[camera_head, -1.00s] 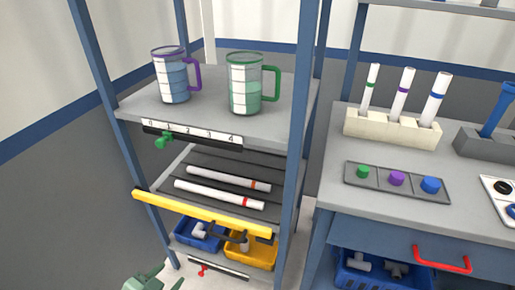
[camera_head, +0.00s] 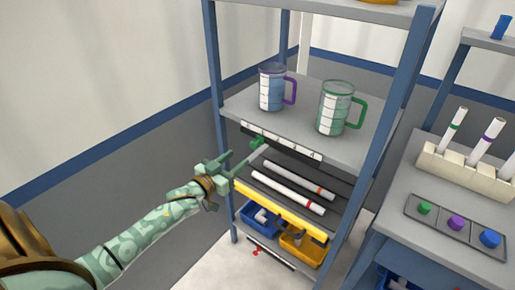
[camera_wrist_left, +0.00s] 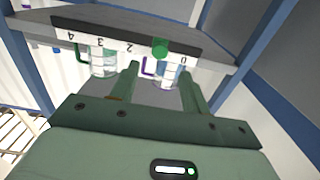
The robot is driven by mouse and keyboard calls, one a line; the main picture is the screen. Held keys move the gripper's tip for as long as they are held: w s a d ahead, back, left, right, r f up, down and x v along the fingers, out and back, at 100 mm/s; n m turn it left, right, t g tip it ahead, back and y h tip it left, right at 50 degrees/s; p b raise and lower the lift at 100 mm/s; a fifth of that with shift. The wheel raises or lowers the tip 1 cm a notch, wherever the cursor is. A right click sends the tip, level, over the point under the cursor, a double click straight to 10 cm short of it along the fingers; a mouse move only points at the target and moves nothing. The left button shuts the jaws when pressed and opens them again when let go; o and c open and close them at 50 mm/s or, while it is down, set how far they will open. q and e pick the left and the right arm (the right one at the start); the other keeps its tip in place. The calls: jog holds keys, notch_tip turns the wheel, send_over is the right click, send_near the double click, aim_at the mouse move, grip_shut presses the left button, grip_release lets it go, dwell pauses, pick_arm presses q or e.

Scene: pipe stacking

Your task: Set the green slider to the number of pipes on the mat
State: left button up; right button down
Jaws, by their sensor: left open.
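The green slider (camera_head: 257,144) sits on the numbered scale (camera_head: 290,145) along the shelf's front edge. In the left wrist view the slider's green knob (camera_wrist_left: 160,48) stands between the 0 and the 2, where the 1 is covered. Two white pipes lie side by side on the dark mat (camera_head: 312,174) below: a rear pipe (camera_head: 295,178) and a front pipe (camera_head: 285,191), each with a reddish band. My left gripper (camera_head: 243,158) is open in front of the scale. In its wrist view the fingers (camera_wrist_left: 160,72) flank the knob, with no clear contact. My right gripper is out of view.
A purple-handled jug (camera_head: 271,88) and a green-handled jug (camera_head: 334,108) stand on the shelf above the scale. A yellow bar (camera_head: 280,210) crosses the mat shelf's front. Blue (camera_head: 247,222) and yellow (camera_head: 303,246) bins sit below. Blue posts frame the rack.

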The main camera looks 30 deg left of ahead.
aim_at(252, 146)
pick_arm(q)
jog(key=w, duration=0.3)
jog(key=w+b, duration=0.1)
jog(key=w, duration=0.2)
jog(key=w+b, duration=0.1)
jog(key=w, duration=0.2)
jog(key=shift+w+d, duration=0.35)
jog(key=shift+c, duration=0.3)
